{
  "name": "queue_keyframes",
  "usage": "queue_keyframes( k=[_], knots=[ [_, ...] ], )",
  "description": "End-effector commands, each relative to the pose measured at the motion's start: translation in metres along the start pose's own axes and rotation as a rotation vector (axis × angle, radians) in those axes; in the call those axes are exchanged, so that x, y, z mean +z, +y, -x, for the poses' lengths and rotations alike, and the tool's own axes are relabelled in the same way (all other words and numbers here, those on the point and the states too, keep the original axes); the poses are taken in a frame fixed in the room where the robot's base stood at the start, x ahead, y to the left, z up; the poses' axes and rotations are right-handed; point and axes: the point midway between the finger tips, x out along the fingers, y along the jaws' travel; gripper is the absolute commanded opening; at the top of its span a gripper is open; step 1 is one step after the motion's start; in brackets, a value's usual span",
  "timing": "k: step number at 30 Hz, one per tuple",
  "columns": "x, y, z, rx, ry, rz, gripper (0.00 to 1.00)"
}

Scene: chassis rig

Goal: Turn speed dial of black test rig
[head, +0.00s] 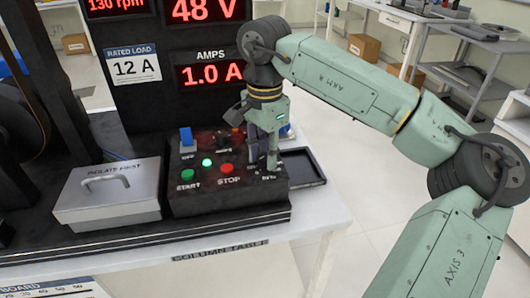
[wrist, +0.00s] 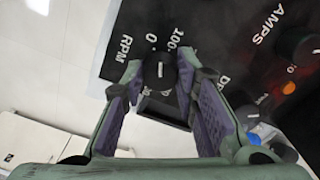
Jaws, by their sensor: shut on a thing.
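The black test rig (head: 185,205) stands on the table with a control box at its front. My gripper (head: 262,150) reaches down over the right end of that box. In the wrist view, its two purple-padded fingers (wrist: 160,82) are shut on the speed dial (wrist: 158,72), a round black knob with a white pointer line. The line points nearly straight up in that picture. The markings "RPM", "0" and "100" show beside the dial. In the head view my gripper hides the dial. The partly cut-off red speed display (head: 116,4) reads 130 rpm.
The box also has a green START button (head: 188,175), a red STOP button (head: 226,168), a lit green lamp (head: 207,162) and a blue switch (head: 186,136). Left is a grey box with a handle (head: 108,193). A black tray (head: 300,167) lies right. Displays read 48 V and 1.0 A.

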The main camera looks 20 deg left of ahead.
Motion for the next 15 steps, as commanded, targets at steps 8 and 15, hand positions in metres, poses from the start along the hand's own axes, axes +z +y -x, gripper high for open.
queue_keyframes(
  k=[8, 15],
  knots=[
    [-0.0002, -0.0009, 0.0009, -0.004, 0.0, 0.2, 0.0],
    [-0.0004, -0.0008, 0.0011, -0.004, 0.002, 0.302, 0.0]
  ],
)
